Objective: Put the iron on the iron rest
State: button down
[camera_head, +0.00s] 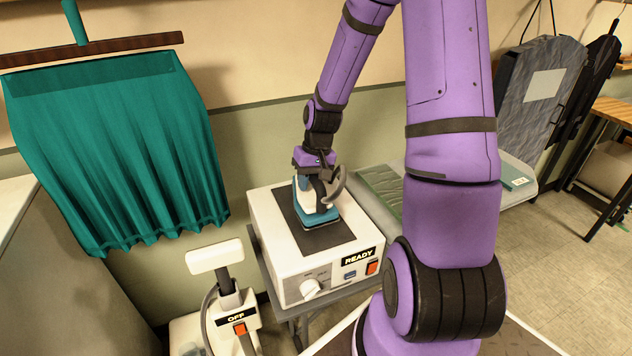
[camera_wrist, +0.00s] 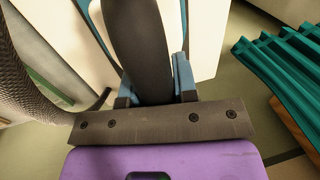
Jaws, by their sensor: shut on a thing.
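The iron (camera_head: 317,213) is white with a blue-teal base and a dark handle. It is level over the dark pad (camera_head: 308,243) on top of a white station box (camera_head: 275,262) marked READY, which looks like the iron rest. I cannot tell if its sole touches the pad or is slightly above it. My gripper (camera_head: 318,178) is shut on the iron's handle from above. In the wrist view the dark handle (camera_wrist: 138,40) passes between the fingers of my gripper (camera_wrist: 155,92), and a ridged dark hose curves at left.
A teal garment (camera_head: 115,150) hangs on the wall at left. A steamer (camera_head: 232,310) marked OFF stands at front left, close to the station. An ironing board with a green cloth (camera_head: 380,190) lies right behind the station. Open floor (camera_head: 550,270) shows at right.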

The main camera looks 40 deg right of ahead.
jog(key=shift+s+d+f, duration=0.1)
jog(key=shift+f, duration=1.45)
jog(key=shift+f, duration=0.15)
jog(key=c, duration=0.9)
grip_release()
notch_tip(320, 180, up, 11)
jog(key=d, duration=0.2)
notch_tip(320, 180, up, 9)
jog(key=n+h, duration=0.1)
jog(key=h, duration=0.1)
send_over(309, 199)
jog(key=s+a, duration=0.3)
jog(key=s, duration=0.1)
jog(key=s+a+r+n+t, duration=0.1)
jog(key=s+a+r+t, duration=0.1)
jog(key=s+a+r, duration=0.2)
jog(key=s+a+r+n+t, duration=0.1)
jog(key=s+a+r, duration=0.3)
jog(key=s+r, duration=0.4)
jog(key=s+t, duration=0.1)
jog(key=s, duration=0.4)
jog(key=shift+s+r+t, duration=0.15)
jog(key=shift+r+t, duration=0.25)
